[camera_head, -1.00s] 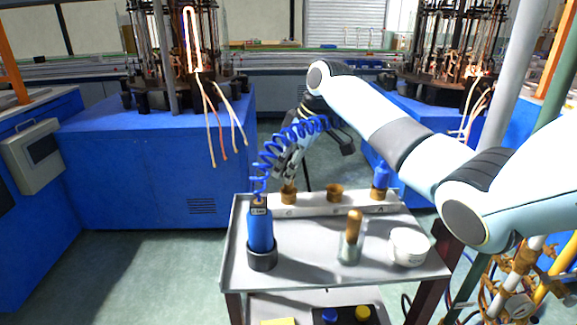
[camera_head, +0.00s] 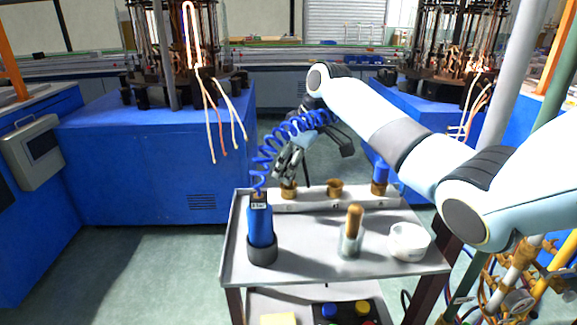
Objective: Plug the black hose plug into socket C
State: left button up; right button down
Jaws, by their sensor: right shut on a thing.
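Three brass sockets stand in a row on a pale rail at the cart's back: a left one (camera_head: 289,190), a middle one (camera_head: 334,187) and a right one (camera_head: 380,189) with a blue plug (camera_head: 381,172) in it. Their letters are too small to read. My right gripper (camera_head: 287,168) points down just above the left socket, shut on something. The black hose plug is hidden or too small to make out there. A coiled blue hose (camera_head: 290,131) runs from the blue cylinder (camera_head: 260,225) up to my right wrist. My left gripper is out of view.
Blue machine bases stand behind on both sides.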

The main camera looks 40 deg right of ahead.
jog(key=shift+f, duration=0.6)
jog(key=c, duration=0.9)
grip_release()
jog(key=shift+o, duration=0.2)
notch_tip(320, 180, up, 9)
jog(key=p, duration=0.9)
jog(key=shift+p, duration=0.4)
